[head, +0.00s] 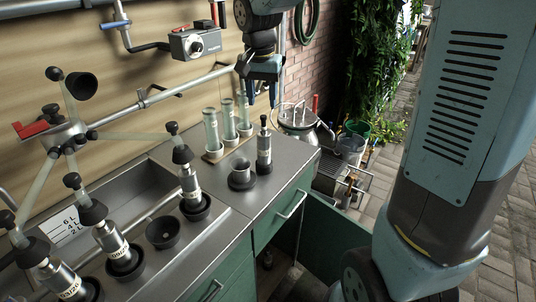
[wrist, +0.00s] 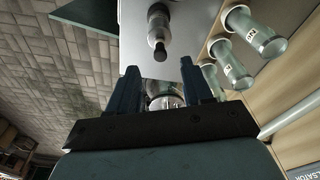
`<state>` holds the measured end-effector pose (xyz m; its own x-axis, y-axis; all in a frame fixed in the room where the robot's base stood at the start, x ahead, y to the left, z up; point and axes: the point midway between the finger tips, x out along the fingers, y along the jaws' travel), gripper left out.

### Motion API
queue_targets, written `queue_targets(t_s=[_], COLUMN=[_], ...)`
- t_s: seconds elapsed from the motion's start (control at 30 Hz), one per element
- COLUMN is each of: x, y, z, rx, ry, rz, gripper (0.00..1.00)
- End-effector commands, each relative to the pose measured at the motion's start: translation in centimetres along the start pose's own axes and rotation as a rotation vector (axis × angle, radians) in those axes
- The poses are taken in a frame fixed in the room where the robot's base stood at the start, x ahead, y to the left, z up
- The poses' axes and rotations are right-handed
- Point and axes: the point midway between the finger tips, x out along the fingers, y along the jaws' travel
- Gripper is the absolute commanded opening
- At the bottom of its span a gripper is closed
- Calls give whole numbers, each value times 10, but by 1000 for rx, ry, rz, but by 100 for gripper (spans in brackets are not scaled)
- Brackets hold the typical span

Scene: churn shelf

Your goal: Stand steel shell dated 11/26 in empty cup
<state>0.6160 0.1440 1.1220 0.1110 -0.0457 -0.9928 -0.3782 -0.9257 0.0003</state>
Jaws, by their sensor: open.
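A steel shell (head: 264,150) with a black top stands upright in a black base on the right counter. It also shows in the wrist view (wrist: 157,22), beyond my fingertips. Other steel shells stand in black cups along the sink: one near the middle (head: 189,182), one further left (head: 112,243) and one at the lower left (head: 66,284). I cannot read 11/26 on any of them. The empty black cup (head: 163,232) sits between two of these shells. My gripper (head: 262,98) is open and empty, above and behind the counter shell; its fingers also show in the wrist view (wrist: 160,75).
Glass tubes (head: 211,132) stand in a wooden rack behind the counter shell. A low dark-based metal piece (head: 241,175) sits left of that shell. A claw with hoses (head: 68,136) hangs over the sink (head: 143,178). A metal churn (head: 297,117) stands beyond the counter.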

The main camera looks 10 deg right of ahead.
Motion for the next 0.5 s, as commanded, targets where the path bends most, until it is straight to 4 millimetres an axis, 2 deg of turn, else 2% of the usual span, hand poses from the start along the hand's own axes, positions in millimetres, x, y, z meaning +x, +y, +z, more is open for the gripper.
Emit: queue_targets(t_s=[0.1, 0.2, 0.5], x=[20, 31, 51], y=[1, 1, 1], z=[1, 0, 0], rx=[1, 0, 0], ry=[-4, -2, -2], rz=[2, 2, 1], gripper=[50, 50, 50])
